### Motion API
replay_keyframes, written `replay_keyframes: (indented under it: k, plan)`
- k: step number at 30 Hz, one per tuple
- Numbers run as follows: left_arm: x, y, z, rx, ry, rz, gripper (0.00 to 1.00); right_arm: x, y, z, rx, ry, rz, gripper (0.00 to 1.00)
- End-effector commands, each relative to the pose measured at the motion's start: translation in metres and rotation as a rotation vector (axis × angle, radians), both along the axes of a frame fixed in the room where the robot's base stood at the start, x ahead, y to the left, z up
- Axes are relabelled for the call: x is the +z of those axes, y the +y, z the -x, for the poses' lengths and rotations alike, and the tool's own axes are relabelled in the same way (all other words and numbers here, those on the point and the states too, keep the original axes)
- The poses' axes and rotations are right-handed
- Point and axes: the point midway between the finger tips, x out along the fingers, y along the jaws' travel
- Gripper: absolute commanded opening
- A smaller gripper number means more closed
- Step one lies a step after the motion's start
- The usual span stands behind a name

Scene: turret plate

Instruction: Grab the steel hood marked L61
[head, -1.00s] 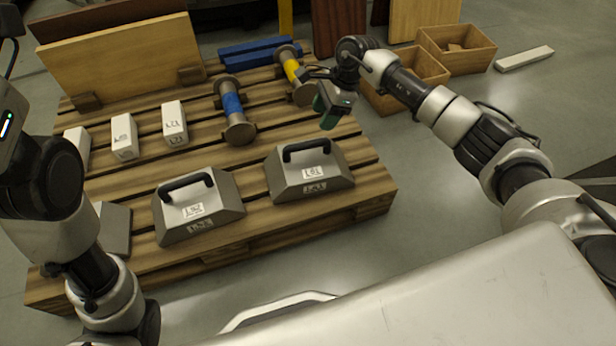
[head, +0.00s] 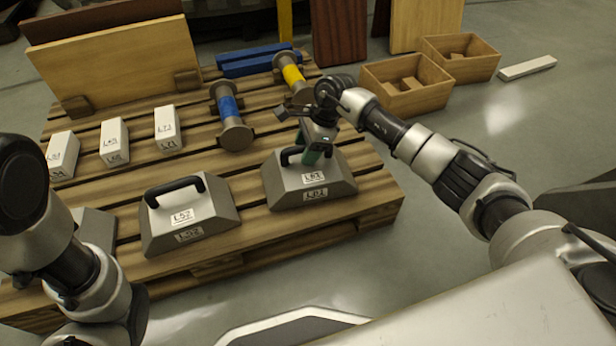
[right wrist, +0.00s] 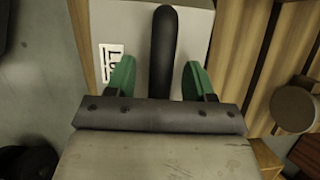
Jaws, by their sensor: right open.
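The right-hand steel hood (head: 335,190), a grey block with sloped sides and a black bar handle, stands on the pallet's front right. Its white labels are small; they look like L61, but I cannot read them surely. My right gripper (head: 312,158) is over this hood's handle with green fingers pointing down. In the right wrist view, the open fingers (right wrist: 158,76) are on either side of the black handle (right wrist: 163,45), with gaps visible on both sides. A similar hood (head: 215,212), which looks marked L52, stands to its left. My left gripper is out of view.
A third hood (head: 95,228) is partly hidden behind my left arm. Several white blocks (head: 115,140), a blue-banded spool (head: 228,105) and a yellow-banded spool (head: 291,75) stand farther back on the wooden pallet (head: 262,232). Wooden boxes (head: 400,100) stand on the floor to the right.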

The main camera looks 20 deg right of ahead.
Motion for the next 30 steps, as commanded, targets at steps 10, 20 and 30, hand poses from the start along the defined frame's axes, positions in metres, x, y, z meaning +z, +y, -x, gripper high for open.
replay_keyframes:
  k: [10, 20, 30]
  plan:
    - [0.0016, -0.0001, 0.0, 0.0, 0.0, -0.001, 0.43, 0.0017, -0.0003, -0.0002, -0.001, -0.001, 0.0, 0.2]
    - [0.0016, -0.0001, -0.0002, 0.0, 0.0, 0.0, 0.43, 0.0017, -0.0003, -0.0002, -0.001, -0.001, 0.0, 0.0]
    - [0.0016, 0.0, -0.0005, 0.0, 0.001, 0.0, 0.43, 0.0017, -0.0004, -0.0002, -0.001, -0.001, 0.0, 0.0]
